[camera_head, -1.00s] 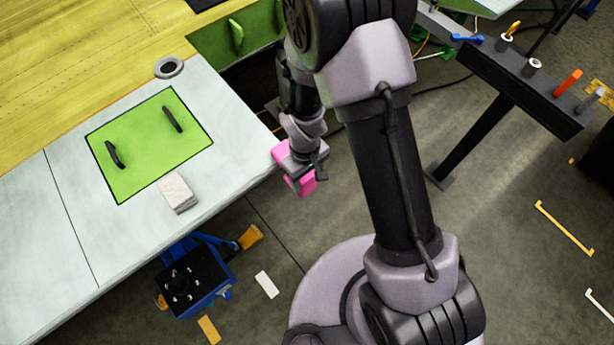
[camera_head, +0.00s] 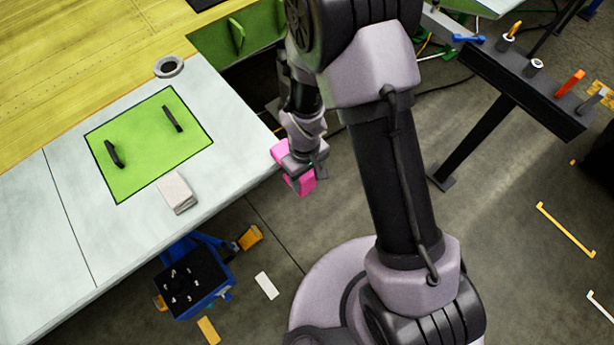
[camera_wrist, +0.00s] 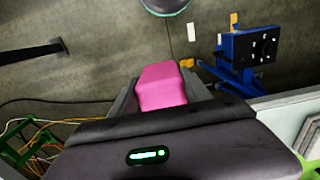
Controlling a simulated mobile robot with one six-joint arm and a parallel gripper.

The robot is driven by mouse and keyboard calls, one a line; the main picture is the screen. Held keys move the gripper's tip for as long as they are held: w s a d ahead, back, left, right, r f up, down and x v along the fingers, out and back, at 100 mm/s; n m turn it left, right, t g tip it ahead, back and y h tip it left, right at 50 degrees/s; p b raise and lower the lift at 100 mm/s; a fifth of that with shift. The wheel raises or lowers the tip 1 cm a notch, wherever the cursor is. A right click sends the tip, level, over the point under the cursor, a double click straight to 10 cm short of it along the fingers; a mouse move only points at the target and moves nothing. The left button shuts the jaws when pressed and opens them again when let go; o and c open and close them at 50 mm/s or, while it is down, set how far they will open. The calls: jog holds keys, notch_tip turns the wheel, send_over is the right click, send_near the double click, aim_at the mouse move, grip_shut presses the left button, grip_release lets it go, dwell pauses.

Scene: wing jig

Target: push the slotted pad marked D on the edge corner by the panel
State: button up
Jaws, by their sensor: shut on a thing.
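The pink pad (camera_head: 306,185) is in my gripper (camera_head: 300,168), at the right corner of the pale wing surface (camera_head: 235,110). My gripper is shut on it. In the wrist view the pink pad (camera_wrist: 162,88) sits between the two grey fingers. No slot or letter D can be made out on it. The pad is right beside the corner edge, but I cannot tell whether it touches or sits on the edge. The green panel (camera_head: 150,160) with two black handles lies in the wing surface, left of the corner.
A folded pale cloth (camera_head: 177,193) lies by the panel, and a grey ring (camera_head: 169,66) lies behind it. A blue cart with a black top (camera_head: 185,280) stands below the wing edge. A dark tool rail (camera_head: 525,90) stands at the right. Open floor lies between.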

jog(key=shift+w+a+f, duration=0.1)
jog(key=shift+w+a, duration=0.45)
jog(key=shift+w, duration=0.25)
jog(key=shift+w+a+f, duration=0.1)
jog(key=shift+w+a, duration=0.4)
jog(key=shift+w, duration=0.25)
jog(key=shift+w+a, duration=0.1)
jog(key=shift+w+a+b, duration=0.4)
jog(key=shift+w+a, duration=0.1)
jog(key=shift+w, duration=0.25)
jog(key=shift+w, duration=0.15)
jog(key=o, duration=1.2)
jog(key=shift+a, duration=0.1)
jog(key=shift+o, duration=1.3)
jog(key=shift+w, duration=0.1)
